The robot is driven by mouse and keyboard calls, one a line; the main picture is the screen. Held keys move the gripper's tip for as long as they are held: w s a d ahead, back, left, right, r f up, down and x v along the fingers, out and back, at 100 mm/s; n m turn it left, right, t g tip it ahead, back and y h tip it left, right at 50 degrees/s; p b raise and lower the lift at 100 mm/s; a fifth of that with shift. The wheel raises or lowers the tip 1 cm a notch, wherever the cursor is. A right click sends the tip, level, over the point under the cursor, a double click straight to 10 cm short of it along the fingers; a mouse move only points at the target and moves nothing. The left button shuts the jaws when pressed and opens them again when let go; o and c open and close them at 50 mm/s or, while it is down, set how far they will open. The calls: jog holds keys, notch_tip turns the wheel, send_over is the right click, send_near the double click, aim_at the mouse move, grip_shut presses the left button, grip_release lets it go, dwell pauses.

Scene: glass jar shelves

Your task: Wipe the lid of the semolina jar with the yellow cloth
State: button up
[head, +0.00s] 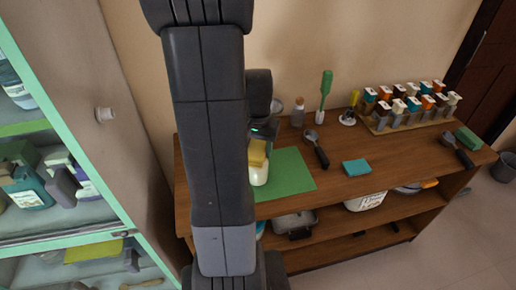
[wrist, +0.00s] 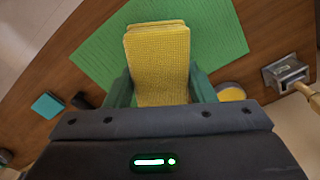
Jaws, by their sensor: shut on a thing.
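My gripper (wrist: 160,88) is shut on the yellow cloth (wrist: 158,55), which sticks out ahead of its green fingers in the wrist view. In the head view the cloth (head: 258,152) hangs below my gripper, partly behind my arm. A pale cream jar (head: 259,176) stands directly under the cloth, at the left of the green mat (head: 290,172). The cloth hides the jar's lid, and I cannot tell whether they touch. No label can be read on the jar. In the wrist view the cloth hides the jar.
A wooden shelf unit (head: 400,182) carries the mat. A glass-fronted cabinet (head: 75,240) is at left.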

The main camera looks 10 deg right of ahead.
jog(key=shift+w, duration=1.3)
jog(key=shift+s, duration=1.65)
jog(key=shift+w, duration=0.15)
jog(key=shift+w, duration=1.45)
jog(key=shift+s, duration=1.65)
